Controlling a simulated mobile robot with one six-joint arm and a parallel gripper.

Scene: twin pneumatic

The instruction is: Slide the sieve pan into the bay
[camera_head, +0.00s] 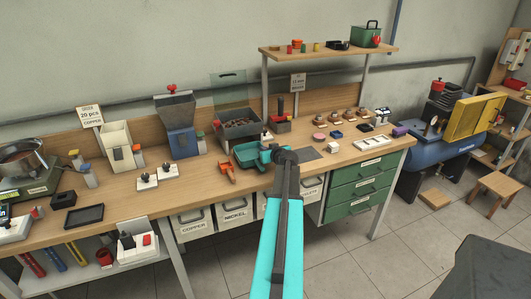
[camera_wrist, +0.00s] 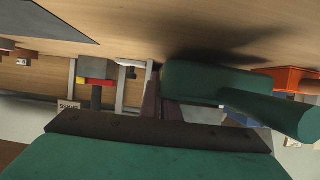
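The sieve pan (camera_head: 247,154) is a shallow dark-green tray on the bench, in front of the dark bin of brown pieces (camera_head: 240,123). My gripper (camera_head: 265,150) is at the pan's right side in the head view, largely hidden by my own wrist. The wrist view is upside down and filled low down by a large green surface (camera_wrist: 150,158) behind a dark bar. A green rounded bar (camera_wrist: 240,98) crosses close to the camera. I cannot make out both fingertips or whether they grip the pan. I cannot tell which opening is the bay.
A clear upright panel (camera_head: 229,88) stands behind the bin. An orange scoop (camera_head: 228,173) lies just in front of the pan. A blue machine with a grey hopper (camera_head: 180,125) stands left, a red box with a dark post (camera_head: 281,124) right. A dark mat (camera_head: 305,153) lies to the right.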

